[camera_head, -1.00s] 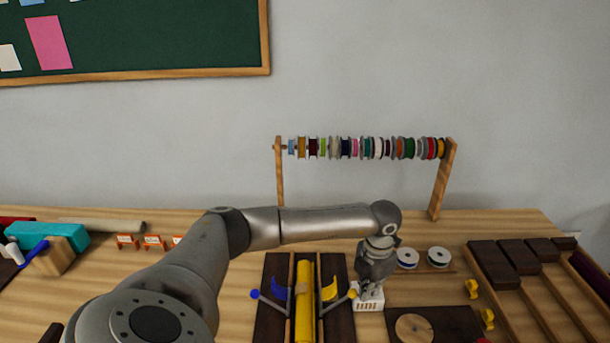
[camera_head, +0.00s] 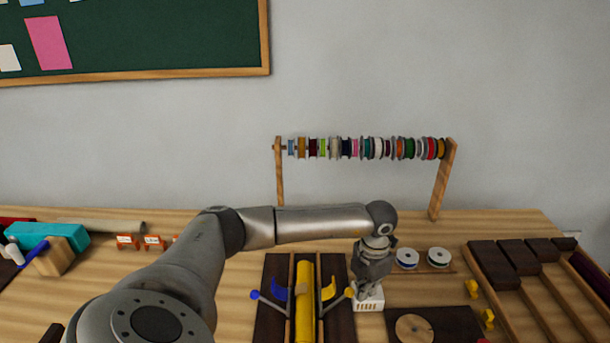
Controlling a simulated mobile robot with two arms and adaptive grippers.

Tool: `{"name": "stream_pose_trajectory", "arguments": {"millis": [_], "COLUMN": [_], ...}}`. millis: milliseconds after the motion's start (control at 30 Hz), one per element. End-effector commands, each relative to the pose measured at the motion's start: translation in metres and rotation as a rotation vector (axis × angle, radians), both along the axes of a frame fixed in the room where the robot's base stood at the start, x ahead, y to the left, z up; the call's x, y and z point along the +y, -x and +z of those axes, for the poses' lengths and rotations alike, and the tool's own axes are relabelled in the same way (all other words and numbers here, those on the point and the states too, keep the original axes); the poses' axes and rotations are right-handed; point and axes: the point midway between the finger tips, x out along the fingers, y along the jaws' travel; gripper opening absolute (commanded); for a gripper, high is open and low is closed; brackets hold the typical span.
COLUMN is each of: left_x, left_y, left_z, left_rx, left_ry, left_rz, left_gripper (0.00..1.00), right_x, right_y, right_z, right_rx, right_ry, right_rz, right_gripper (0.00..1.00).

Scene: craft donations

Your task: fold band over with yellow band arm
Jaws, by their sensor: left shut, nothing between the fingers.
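A yellow roll (camera_head: 304,318) lies lengthwise in a dark wooden fixture (camera_head: 270,325) at the lower middle, with a tan band (camera_head: 303,289) across it. Right of the roll is the yellow band arm (camera_head: 328,290), a curved yellow piece on a thin lever with a yellow knob (camera_head: 349,292). A matching blue arm (camera_head: 279,289) with a blue knob (camera_head: 254,294) is on the left. My left gripper (camera_head: 366,297) points down, shut and empty, just right of the yellow knob; I cannot tell if they touch. My right gripper is not in view.
A small white block (camera_head: 371,304) stands at my fingertips. A spool holder (camera_head: 437,268) and a dark board with a round wooden disc (camera_head: 413,328) lie to the right. A rack of coloured spools (camera_head: 448,165) stands at the back.

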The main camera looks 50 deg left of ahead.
Motion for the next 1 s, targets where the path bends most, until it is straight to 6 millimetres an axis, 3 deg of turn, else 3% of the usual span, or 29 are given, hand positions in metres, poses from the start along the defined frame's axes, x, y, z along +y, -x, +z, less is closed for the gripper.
{"name": "stream_pose_trajectory", "arguments": {"millis": [1000], "left_x": [0.048], "left_y": [0.056], "left_z": [0.000], "left_rx": [0.003], "left_ry": [-0.003], "left_rz": [0.002], "left_gripper": [0.00], "right_x": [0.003], "right_y": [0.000], "right_z": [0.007], "right_rx": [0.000], "right_ry": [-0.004], "right_rz": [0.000], "right_gripper": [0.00]}}
